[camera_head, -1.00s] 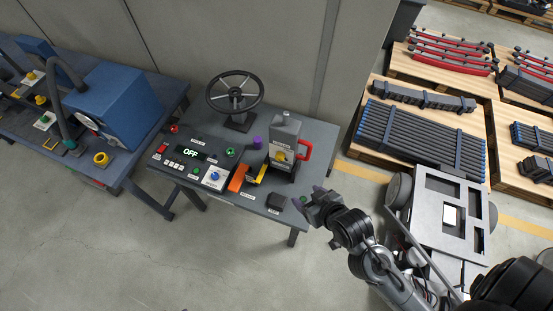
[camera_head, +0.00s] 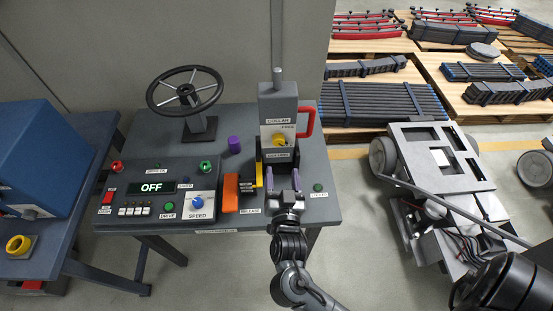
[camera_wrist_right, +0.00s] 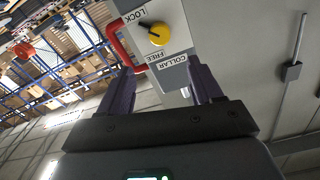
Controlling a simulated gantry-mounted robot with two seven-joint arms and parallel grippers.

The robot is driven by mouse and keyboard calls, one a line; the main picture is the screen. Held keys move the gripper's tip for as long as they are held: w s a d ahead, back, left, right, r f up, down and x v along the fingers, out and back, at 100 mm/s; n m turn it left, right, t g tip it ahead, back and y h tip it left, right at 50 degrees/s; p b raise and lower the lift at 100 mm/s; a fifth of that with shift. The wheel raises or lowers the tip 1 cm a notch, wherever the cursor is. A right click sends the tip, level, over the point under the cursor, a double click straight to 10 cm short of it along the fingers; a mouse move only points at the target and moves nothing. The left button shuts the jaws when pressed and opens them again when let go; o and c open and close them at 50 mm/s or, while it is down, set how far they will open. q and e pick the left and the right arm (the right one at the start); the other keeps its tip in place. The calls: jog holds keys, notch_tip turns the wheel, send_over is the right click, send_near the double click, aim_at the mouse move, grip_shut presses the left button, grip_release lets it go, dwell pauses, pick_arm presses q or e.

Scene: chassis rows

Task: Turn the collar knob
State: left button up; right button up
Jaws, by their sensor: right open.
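The collar knob (camera_head: 279,142) is yellow and sits on the front of a grey upright box (camera_head: 278,108) labelled COLLAR. In the right wrist view the knob (camera_wrist_right: 158,34) shows between the labels LOCK and FREE, with a dark pointer mark toward the LOCK side. My right gripper (camera_head: 283,178) is in front of the box, lower than the knob and apart from it. Its two purple-grey fingers (camera_wrist_right: 162,85) are spread with nothing between them, and the knob shows beyond them. My left gripper is in neither view.
A red handle (camera_head: 306,121) juts from the box's right side. An orange block (camera_head: 230,192) and yellow lever (camera_head: 258,175) stand left of the gripper. The control panel (camera_head: 150,207), reading OFF, and a handwheel (camera_head: 187,90) are further left. A wheeled chassis (camera_head: 440,160) stands right.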

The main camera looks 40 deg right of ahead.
aim_at(279, 143)
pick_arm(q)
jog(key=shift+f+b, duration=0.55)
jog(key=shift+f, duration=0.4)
pick_arm(e)
jog(key=x, duration=1.1)
jog(key=shift+w+f, duration=0.1)
jog(key=shift+f, duration=0.15)
jog(key=shift+a, duration=0.1)
